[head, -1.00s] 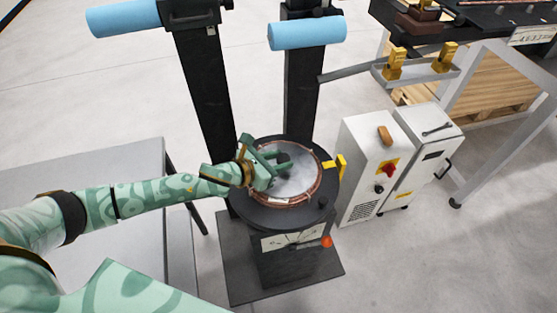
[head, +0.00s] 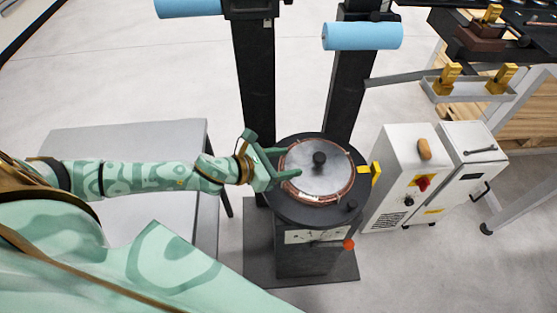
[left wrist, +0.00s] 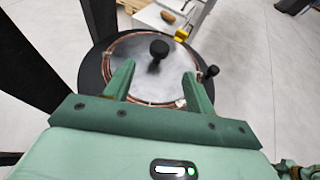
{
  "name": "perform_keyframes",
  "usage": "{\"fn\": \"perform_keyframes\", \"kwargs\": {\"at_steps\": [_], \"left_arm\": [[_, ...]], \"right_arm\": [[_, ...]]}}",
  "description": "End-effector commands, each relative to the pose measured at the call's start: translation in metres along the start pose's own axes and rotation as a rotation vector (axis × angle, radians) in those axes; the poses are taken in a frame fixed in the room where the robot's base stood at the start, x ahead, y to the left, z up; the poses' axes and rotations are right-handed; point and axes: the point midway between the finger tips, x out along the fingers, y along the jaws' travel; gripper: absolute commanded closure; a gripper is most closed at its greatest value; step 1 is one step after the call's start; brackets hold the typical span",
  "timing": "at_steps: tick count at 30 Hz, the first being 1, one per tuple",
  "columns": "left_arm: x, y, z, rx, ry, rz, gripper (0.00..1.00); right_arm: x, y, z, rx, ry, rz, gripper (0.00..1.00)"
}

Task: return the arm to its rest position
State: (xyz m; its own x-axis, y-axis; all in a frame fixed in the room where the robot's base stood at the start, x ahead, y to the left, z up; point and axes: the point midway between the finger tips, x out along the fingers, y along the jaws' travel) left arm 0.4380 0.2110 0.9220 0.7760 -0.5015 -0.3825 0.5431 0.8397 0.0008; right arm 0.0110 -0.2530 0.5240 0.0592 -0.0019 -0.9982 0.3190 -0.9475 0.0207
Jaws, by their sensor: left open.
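My left gripper (head: 280,162) is open and empty at the left edge of the round machine top. Its two green fingers also show in the left wrist view (left wrist: 157,88), pointing toward the disc with nothing between them. A grey metal disc (head: 322,182) with a black knob (head: 319,159) in its middle lies on the black round stand. A copper tube coil (head: 341,194) runs around the disc's rim; the coil also shows in the left wrist view (left wrist: 109,62). My right gripper is not in view.
Two black posts with blue rollers (head: 362,36) rise behind the stand. A grey table (head: 130,137) lies under my left arm. A white control cabinet (head: 400,170) stands to the right. A bench with yellow clamps (head: 502,79) is at the upper right. Open floor lies in front.

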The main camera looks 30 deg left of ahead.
Motion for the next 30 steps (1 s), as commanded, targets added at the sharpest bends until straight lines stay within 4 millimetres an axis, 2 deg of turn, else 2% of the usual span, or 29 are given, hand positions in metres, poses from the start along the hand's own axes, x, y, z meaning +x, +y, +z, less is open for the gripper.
{"fn": "perform_keyframes", "kwargs": {"at_steps": [3, 6, 23, 26, 29, 30], "left_arm": [[-0.015, 0.0, -0.001, -0.001, 0.002, 0.0, 0.45], [-0.02, 0.0, 0.0, -0.001, 0.001, -0.001, 0.45], [-0.019, -0.003, 0.001, -0.033, -0.004, 0.007, 0.45], [-0.016, -0.016, 0.007, -0.222, -0.029, 0.057, 0.45], [-0.019, -0.031, 0.016, -0.624, -0.079, 0.178, 0.45], [-0.024, -0.034, 0.018, -0.819, -0.105, 0.243, 0.45]], "right_arm": [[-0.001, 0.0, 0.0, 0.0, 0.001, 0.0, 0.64], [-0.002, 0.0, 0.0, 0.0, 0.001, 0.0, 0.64], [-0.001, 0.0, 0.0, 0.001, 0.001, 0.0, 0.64], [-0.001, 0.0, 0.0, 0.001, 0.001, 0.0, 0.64], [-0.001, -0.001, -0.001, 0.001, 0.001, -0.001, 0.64], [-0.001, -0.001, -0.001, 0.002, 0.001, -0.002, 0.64]]}}
